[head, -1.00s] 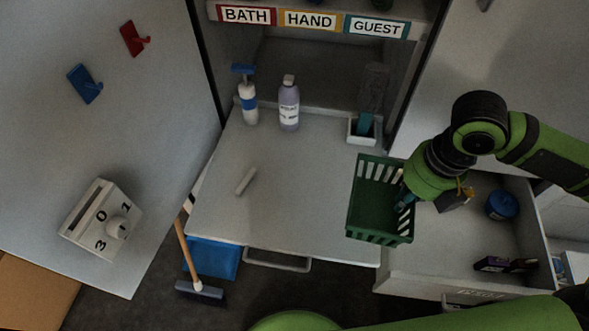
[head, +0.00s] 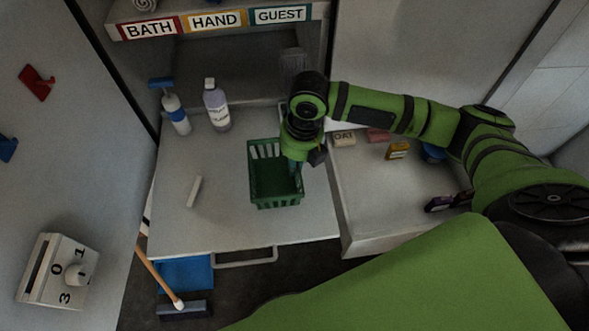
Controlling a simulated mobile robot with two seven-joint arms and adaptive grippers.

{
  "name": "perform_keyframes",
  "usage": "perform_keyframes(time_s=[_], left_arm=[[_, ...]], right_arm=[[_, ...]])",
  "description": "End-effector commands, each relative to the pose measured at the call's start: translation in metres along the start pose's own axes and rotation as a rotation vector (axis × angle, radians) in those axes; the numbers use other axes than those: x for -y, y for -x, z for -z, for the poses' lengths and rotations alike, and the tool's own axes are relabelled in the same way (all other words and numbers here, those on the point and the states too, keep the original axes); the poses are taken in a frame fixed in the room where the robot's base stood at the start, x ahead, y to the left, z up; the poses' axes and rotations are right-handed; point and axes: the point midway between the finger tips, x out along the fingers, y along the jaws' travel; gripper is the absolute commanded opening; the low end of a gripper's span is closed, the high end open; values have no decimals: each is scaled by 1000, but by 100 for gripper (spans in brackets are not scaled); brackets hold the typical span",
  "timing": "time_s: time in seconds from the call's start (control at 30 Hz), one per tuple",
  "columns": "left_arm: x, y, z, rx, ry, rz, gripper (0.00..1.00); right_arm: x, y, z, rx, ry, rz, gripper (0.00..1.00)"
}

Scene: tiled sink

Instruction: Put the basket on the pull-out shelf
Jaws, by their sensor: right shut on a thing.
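The green slatted basket (head: 272,184) is over the right part of the pale pull-out shelf (head: 222,222), open side up. My right gripper (head: 297,166) is at the basket's right side, shut on its rim. The wrist and the basket wall partly hide the fingertips. The basket's outline lies within the shelf's edges. I cannot tell whether its bottom touches the shelf or hangs just above it. My left gripper is not in view.
A spray bottle (head: 176,114), a lilac bottle (head: 216,105) and a small pale bar (head: 194,192) are on the shelf. An open drawer (head: 375,205) with several small items adjoins on the right. A broom (head: 160,277) stands below. The shelf's front middle is clear.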

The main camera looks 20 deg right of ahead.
Motion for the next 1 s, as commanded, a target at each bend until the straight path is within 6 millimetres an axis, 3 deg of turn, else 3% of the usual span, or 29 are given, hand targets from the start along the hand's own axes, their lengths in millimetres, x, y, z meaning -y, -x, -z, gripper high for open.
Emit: perform_keyframes(time_s=[0.3, 0.7, 0.8, 1.0], left_arm=[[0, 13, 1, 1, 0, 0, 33], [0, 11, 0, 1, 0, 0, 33], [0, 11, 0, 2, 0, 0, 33], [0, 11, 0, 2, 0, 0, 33]], right_arm=[[4, -37, 0, -1, 0, 1, 0], [5, -44, 0, 1, 1, 0, 0], [5, -44, 0, 0, 1, 0, 32], [5, -43, 0, 0, 1, 0, 32]])
